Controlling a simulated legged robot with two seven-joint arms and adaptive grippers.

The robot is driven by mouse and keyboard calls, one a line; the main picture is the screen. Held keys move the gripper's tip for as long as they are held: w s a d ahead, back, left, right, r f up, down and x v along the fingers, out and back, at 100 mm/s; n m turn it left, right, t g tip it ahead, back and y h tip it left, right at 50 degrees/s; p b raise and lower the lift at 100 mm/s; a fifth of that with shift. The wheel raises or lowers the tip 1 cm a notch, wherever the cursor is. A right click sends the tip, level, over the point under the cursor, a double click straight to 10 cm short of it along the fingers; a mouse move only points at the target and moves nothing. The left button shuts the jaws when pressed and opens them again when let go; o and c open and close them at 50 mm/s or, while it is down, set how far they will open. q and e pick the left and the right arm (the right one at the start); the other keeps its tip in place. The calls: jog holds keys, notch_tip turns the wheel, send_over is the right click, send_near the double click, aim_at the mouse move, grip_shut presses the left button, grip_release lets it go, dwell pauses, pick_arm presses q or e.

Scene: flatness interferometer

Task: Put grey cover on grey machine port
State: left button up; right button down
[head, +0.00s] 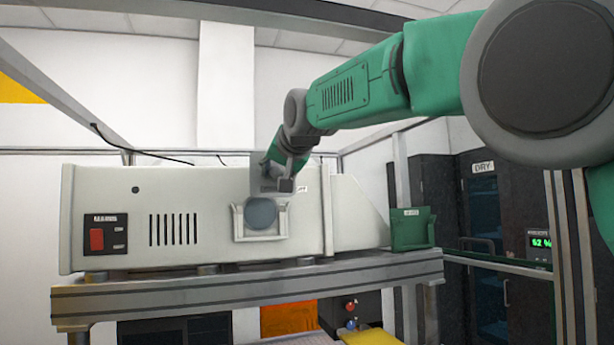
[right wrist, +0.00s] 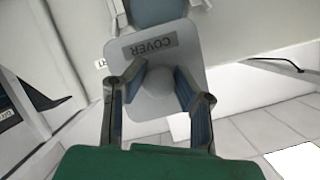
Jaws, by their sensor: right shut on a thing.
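The grey machine (head: 150,205) is a long pale box on a metal bench. Its port shows as a round blue-grey disc (head: 262,213) inside a pale U-shaped bracket on the front face. The grey cover (head: 258,180) is a flat plate just above the disc; my gripper hides part of it. In the right wrist view the cover (right wrist: 190,55) shows its "COVER" label and round knob. My right gripper (right wrist: 158,88) is shut on the knob; it also shows in the head view (head: 284,184). The gap between cover and machine is unclear. My left gripper is not in view.
A green holder (head: 410,229) stands to the right of the machine. The bench (head: 240,288) has a bare front edge. A red switch (head: 97,239) and vent slots lie left of the port. Metal frame posts and a dark cabinet (head: 485,245) are at the right.

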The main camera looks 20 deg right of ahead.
aim_at(262, 178)
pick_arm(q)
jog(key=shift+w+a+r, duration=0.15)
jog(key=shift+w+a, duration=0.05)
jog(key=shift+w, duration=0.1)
pick_arm(e)
jog(key=shift+w+a+r, duration=0.1)
jog(key=shift+w+a, duration=0.4)
jog(key=shift+w, duration=0.2)
jog(key=shift+w+a, duration=0.45)
jog(key=shift+w, duration=0.25)
jog(key=shift+w, duration=0.15)
jog(key=shift+w, duration=0.6)
jog(key=shift+w+f, duration=0.1)
jog(key=shift+f, duration=0.1)
jog(key=shift+w, duration=0.7)
jog(key=shift+w+f, duration=0.1)
pick_arm(q)
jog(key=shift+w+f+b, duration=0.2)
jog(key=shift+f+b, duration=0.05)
jog(key=shift+b, duration=0.1)
pick_arm(e)
jog(key=shift+w+f, duration=0.1)
jog(key=shift+f, duration=0.4)
